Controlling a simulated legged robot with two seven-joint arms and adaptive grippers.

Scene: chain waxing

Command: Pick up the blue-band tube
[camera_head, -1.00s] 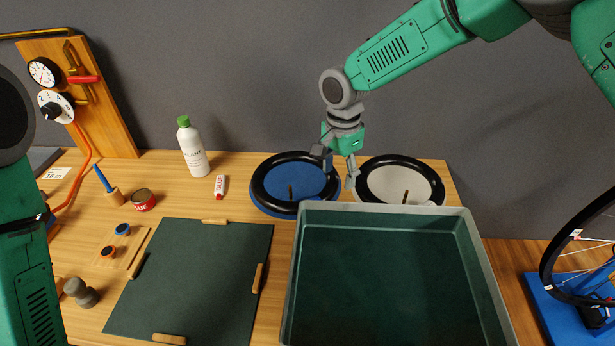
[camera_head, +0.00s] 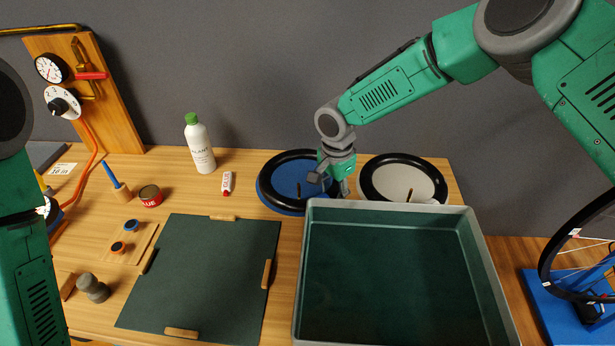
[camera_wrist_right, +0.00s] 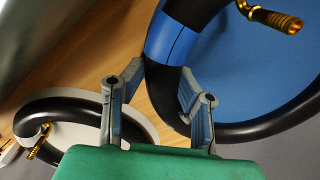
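The blue-band tube is a black ring (camera_head: 266,183) lying on a round blue disc (camera_head: 288,187) at the back of the bench. In the right wrist view its blue band (camera_wrist_right: 172,42) and black body show close up. My right gripper (camera_head: 336,186) is at the right edge of this ring. In the wrist view the right gripper (camera_wrist_right: 160,88) is open, with a stretch of black tube between or just beyond its fingers. I cannot tell whether they touch it. My left arm shows at the left edge; its gripper is out of view.
A second black tube (camera_head: 441,185) lies on a pale disc just to the right. A grey-rimmed green tank (camera_head: 385,206) stands directly in front of both. A white bottle (camera_head: 201,150), red-white glue tube (camera_head: 227,183), red tin (camera_head: 150,195) and dark mat (camera_head: 205,275) are further left.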

